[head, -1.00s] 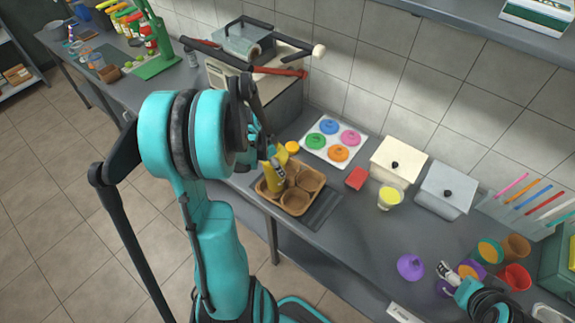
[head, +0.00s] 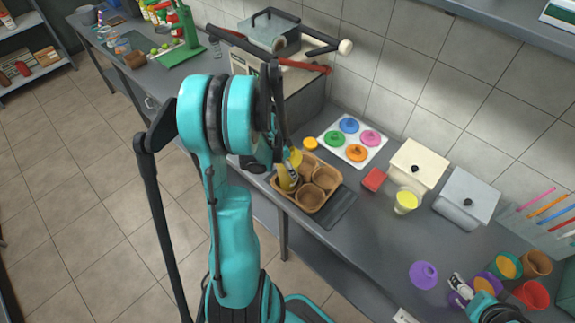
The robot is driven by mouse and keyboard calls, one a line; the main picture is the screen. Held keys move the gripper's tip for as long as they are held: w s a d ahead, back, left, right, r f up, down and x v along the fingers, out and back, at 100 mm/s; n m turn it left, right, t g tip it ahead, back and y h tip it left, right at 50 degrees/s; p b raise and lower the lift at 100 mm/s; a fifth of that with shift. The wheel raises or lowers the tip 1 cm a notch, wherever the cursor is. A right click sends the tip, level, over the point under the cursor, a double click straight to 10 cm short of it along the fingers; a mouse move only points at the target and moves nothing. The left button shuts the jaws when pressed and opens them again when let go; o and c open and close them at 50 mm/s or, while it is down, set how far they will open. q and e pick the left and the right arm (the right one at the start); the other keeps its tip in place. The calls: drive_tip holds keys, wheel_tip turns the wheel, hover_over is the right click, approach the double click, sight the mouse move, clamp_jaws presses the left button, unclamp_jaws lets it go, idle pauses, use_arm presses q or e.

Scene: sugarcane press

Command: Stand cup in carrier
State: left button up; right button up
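The brown cup carrier (head: 326,201) sits on the counter near its front edge, with several round compartments. A yellow cup (head: 288,180) with a yellow top stands in its left compartment, leaning slightly; whether it is fully seated I cannot tell. The other compartments that show are empty. My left gripper (head: 279,150) is at the top of this cup, largely hidden by my own arm, so its fingers cannot be made out. My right gripper (head: 458,283) is low at the right, beside a purple cup (head: 457,301); its fingers are too small to read.
A white tray (head: 327,124) with coloured lids lies behind the carrier. A red block (head: 374,179), a cup of yellow juice (head: 406,201) and two lidded boxes (head: 417,163) stand to the right. A purple lid (head: 424,274) and several coloured cups (head: 531,294) are near my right gripper.

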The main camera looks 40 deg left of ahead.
use_arm(q)
drive_tip(key=o, duration=1.7)
drive_tip(key=p+v, duration=0.3)
drive_tip(key=v, duration=0.9)
drive_tip(key=shift+s+r, duration=0.1)
drive_tip(key=s+d+r+n+t, duration=0.1)
drive_tip(key=d+r, duration=0.2)
drive_tip(key=d, duration=0.5)
drive_tip(key=s+d+r+n+t, duration=0.1)
drive_tip(key=d+r, duration=0.2)
drive_tip(key=d, duration=0.6)
drive_tip(key=s+d+r+n+t+y, duration=0.1)
drive_tip(key=d+r+t, duration=0.1)
drive_tip(key=d, duration=0.6)
drive_tip(key=shift+s+d+r+n, duration=0.15)
drive_tip(key=shift+s+r+n, duration=0.05)
drive_tip(key=shift+r, duration=0.2)
drive_tip(key=shift+s+d+r+n, duration=0.15)
drive_tip(key=shift+s+r+n, duration=0.05)
drive_tip(key=shift+r, duration=0.2)
